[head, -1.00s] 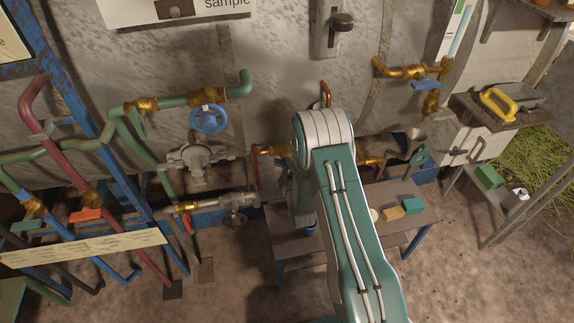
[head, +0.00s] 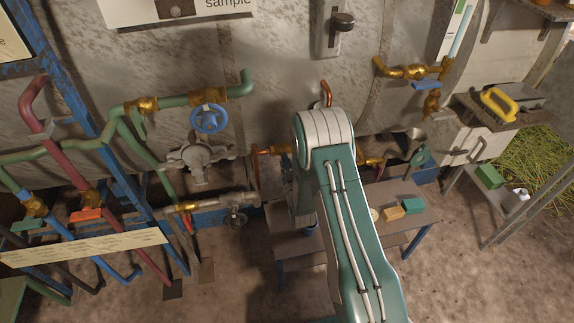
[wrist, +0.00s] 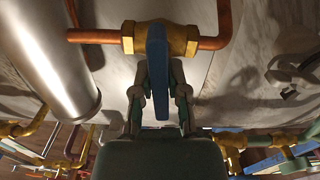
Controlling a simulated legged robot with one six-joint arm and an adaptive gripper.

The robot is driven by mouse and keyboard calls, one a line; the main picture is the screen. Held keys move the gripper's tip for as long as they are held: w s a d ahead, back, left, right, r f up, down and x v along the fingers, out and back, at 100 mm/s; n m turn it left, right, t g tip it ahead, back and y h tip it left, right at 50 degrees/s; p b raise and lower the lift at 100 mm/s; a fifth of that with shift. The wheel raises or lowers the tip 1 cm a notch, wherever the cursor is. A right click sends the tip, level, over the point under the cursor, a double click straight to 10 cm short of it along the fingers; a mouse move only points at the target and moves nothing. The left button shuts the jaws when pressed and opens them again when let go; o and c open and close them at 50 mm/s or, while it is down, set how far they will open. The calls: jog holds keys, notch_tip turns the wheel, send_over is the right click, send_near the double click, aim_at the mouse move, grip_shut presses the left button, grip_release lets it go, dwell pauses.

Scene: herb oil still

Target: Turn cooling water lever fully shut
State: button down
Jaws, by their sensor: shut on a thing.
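The blue lever (wrist: 157,100) sits on a brass valve (wrist: 178,40) in a copper pipe (wrist: 95,36) in the wrist view. The lever stands crosswise to the pipe. My gripper (wrist: 158,78) has one finger on each side of the lever and is shut on it, just below the valve body. In the head view my arm hides the gripper and this lever.
A silver cylinder (wrist: 45,55) lies close on the left in the wrist view. In the head view, a blue handwheel (head: 208,118) and green pipes (head: 195,97) are left of my arm. A low table (head: 397,228) with small blocks stands beneath it.

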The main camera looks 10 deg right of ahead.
jog(key=shift+f+m, duration=0.2)
jog(key=shift+m, duration=0.6)
jog(key=c, duration=0.6)
grip_release()
jog(key=shift+c, duration=0.2)
jog(key=shift+a+r, duration=0.1)
jog(key=s, duration=1.2)
